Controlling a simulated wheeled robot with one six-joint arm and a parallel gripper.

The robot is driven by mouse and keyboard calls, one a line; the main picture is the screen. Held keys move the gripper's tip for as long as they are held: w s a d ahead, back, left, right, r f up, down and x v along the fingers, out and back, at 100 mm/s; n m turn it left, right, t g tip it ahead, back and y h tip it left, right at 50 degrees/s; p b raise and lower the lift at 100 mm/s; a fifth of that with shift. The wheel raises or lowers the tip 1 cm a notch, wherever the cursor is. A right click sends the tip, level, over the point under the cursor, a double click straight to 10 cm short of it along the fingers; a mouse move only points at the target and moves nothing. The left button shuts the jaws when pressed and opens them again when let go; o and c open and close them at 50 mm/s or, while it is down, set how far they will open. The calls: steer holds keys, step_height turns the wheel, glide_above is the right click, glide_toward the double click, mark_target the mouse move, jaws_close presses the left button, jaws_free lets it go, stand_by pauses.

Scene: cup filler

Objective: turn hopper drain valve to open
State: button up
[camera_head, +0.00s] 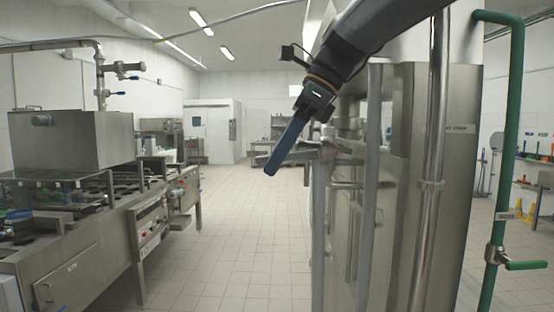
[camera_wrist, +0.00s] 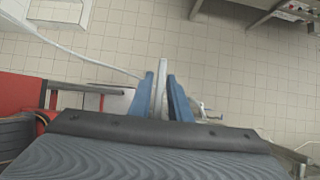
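My gripper (camera_head: 272,168) has blue fingers pointing down and left in the head view, in front of steel equipment. In the wrist view my gripper (camera_wrist: 161,75) has its fingers apart, with a pale metal bar (camera_wrist: 161,85) showing between them. I cannot tell whether the bar is at fingertip depth or below. A small valve with a blue lever (camera_wrist: 207,112) shows right of the fingers there. No valve is plainly marked as the hopper drain.
A tall steel cabinet (camera_head: 445,190) with pipes stands close at the right. A steel box-topped machine (camera_head: 70,145) stands at the left. The tiled floor (camera_head: 240,220) between them is clear. A red surface (camera_wrist: 25,95) lies at the left of the wrist view.

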step_height(320, 180, up, 10)
steer(key=shift+f+b, duration=0.1)
steer(key=shift+b, duration=0.8)
